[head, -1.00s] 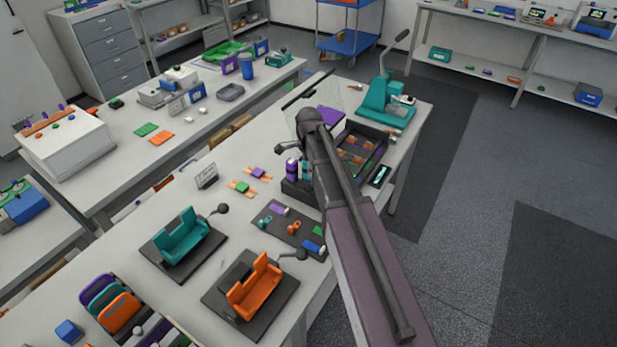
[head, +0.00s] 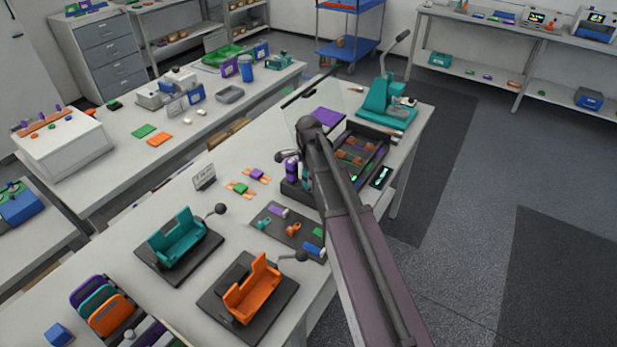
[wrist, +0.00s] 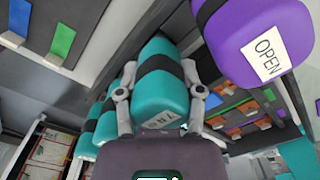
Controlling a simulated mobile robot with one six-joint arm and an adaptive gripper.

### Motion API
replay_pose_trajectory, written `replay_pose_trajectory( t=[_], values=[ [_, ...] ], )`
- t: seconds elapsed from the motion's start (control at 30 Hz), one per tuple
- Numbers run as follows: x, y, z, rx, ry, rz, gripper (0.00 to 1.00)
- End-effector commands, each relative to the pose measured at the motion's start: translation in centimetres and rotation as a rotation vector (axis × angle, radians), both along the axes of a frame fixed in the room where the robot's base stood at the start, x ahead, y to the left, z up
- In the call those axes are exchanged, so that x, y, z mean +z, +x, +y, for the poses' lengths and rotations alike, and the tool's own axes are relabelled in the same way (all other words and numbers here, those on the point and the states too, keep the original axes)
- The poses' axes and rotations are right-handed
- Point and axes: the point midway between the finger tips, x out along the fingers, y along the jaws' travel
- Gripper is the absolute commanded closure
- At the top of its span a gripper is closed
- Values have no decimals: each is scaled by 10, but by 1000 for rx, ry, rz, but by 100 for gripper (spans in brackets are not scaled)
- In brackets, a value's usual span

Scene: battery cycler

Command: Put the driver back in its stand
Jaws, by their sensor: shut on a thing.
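In the wrist view my gripper (wrist: 158,100) is shut on a teal driver (wrist: 163,78), a rounded teal body with a black band and a small label. The fingers press on both sides of it. A purple body (wrist: 262,35) with a black band and a label reading OPEN is to its right, near and apart from the fingers. Further teal shapes (wrist: 92,128) show left of the fingers. In the head view a dark stand (head: 293,190) with an upright purple item (head: 292,168) is beside my arm, which hides my gripper and part of the stand.
A dark compartment tray (head: 372,163) with orange parts lies right of my arm, and a teal press (head: 385,100) stands behind it. A dark mat (head: 275,232) with small parts and an orange fixture (head: 252,292) are nearer. A clear panel (head: 318,103) stands behind the arm.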

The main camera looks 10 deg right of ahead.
Motion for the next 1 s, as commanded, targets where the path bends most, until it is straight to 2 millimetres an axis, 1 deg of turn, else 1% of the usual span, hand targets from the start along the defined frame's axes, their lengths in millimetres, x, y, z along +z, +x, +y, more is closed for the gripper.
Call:
replay_pose_trajectory(
  t=[0.03,0.07,0.1,0.13,0.67,0.87,1.0],
  values=[
    [0,0,0,0,0,0,42],
    [0,0,0,0,0,0,33],
    [0,0,0,0,0,0,21],
    [0,0,0,0,0,0,16],
    [2,0,0,0,0,0,16],
    [11,0,0,0,0,0,16],
    [21,0,0,0,0,0,16]
  ],
)
